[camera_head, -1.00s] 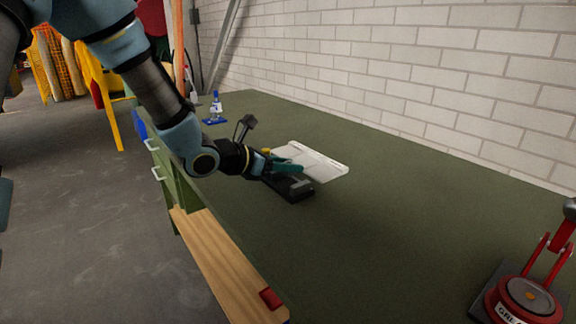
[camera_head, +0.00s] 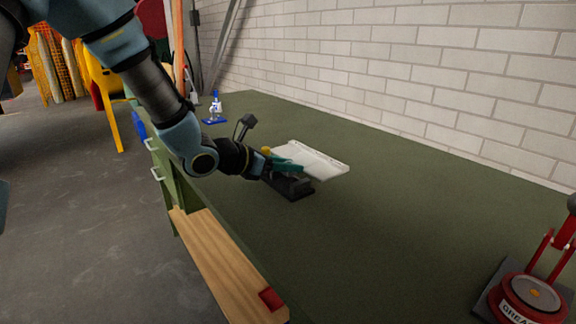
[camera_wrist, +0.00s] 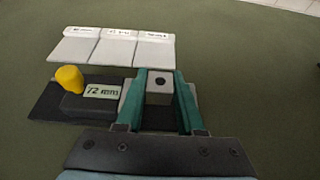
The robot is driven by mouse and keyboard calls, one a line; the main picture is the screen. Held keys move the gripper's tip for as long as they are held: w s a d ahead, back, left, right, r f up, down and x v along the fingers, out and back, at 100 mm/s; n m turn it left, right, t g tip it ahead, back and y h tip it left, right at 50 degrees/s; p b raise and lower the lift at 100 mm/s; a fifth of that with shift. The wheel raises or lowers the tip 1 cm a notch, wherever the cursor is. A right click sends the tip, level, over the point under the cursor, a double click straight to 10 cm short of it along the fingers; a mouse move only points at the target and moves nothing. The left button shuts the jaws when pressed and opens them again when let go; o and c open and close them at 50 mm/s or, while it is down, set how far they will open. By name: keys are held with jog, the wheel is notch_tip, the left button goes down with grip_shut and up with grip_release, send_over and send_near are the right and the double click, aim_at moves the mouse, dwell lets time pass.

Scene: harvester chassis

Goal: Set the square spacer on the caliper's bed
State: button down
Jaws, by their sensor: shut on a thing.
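My gripper (camera_wrist: 160,78) has two teal fingers shut on the square spacer (camera_wrist: 160,98), a light grey block with a dark round hole. In the wrist view the spacer sits between the fingers, over the right part of the caliper. The caliper (camera_wrist: 48,103) is a dark device with a yellow knob and a small display reading 72. Pale grey surface shows beside the fingers. I cannot tell whether the spacer touches the bed. In the head view my gripper (camera_head: 290,165) is just above the dark caliper (camera_head: 292,190), and the spacer is hidden.
A white tray (camera_head: 330,170) with labelled sections lies behind the caliper; it also shows in the wrist view (camera_wrist: 112,50). A blue and white bottle (camera_head: 216,104) stands at the far end. A red grease pot (camera_head: 525,298) stands front right. The green bench between is clear.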

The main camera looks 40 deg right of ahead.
jog(key=shift+f+b, duration=1.4)
jog(key=shift+b, duration=0.75)
dwell(1.0)
jog(key=shift+c, duration=2.2)
grip_release()
jog(key=v, duration=1.1)
jog(key=shift+b, duration=0.35)
